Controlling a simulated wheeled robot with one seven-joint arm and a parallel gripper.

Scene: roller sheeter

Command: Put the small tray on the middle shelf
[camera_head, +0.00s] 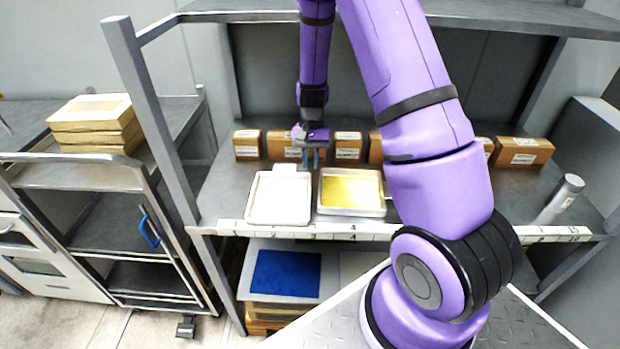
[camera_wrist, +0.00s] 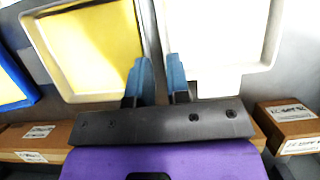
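A white tray (camera_head: 264,213) lies on the grey rack shelf (camera_head: 222,190), near its front edge. A pale tray with a yellow inside (camera_head: 351,214) lies just right of it. I cannot tell which is the small tray. My gripper (camera_head: 311,160) is behind them, near the gap between their back ends, fingers pointing down. In the wrist view its two blue fingers (camera_wrist: 159,75) stand apart with nothing clearly held between them. There the yellow tray (camera_wrist: 92,50) is left and the white tray (camera_wrist: 218,45) right; the fingers partly cover their near edges.
Cardboard boxes (camera_head: 524,151) line the back of the shelf. A blue-edged yellow thing (camera_wrist: 14,82) shows in the wrist view. A grey cylinder (camera_head: 560,198) stands at the right. Below is a blue panel (camera_head: 286,273). A trolley (camera_head: 75,178) with stacked boxes (camera_head: 95,122) stands left.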

